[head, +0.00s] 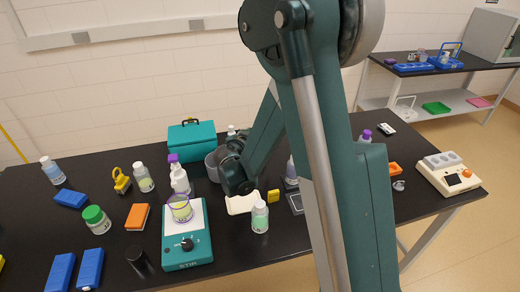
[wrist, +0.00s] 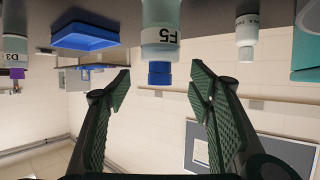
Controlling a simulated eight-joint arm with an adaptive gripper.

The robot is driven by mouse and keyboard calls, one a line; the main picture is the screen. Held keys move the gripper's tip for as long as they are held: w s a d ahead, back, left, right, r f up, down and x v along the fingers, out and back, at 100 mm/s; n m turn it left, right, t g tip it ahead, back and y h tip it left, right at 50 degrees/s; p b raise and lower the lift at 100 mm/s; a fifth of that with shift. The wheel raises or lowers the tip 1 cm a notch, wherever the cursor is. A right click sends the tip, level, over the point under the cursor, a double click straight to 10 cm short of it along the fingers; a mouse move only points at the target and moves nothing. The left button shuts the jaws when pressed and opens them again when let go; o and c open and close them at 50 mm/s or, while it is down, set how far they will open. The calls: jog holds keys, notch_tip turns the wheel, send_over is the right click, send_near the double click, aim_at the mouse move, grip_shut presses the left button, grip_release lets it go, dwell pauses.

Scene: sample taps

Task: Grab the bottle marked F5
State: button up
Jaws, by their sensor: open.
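In the wrist view, which looks upside down, the bottle marked F5 (wrist: 161,35) hangs from the top edge. It has a pale body, a white label reading F5 and a blue cap. My gripper (wrist: 160,80) is open and empty, its green padded fingers on either side of the cap in the picture. The bottle seems to stand beyond the fingertips, without visible contact. In the head view my dark wrist (head: 237,175) is low over the black bench, and the fingers cannot be made out. I cannot tell which bottle there is F5.
In the wrist view, a bottle marked D3 (wrist: 15,58), a blue tray (wrist: 85,35) and a white-capped bottle (wrist: 246,40) flank F5. In the head view, a stirrer (head: 188,245), a teal box (head: 192,135) and several bottles crowd the bench (head: 90,180).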

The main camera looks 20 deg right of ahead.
jog(key=shift+x, duration=2)
jog(key=shift+c, duration=0.7)
jog(key=c, duration=1.5)
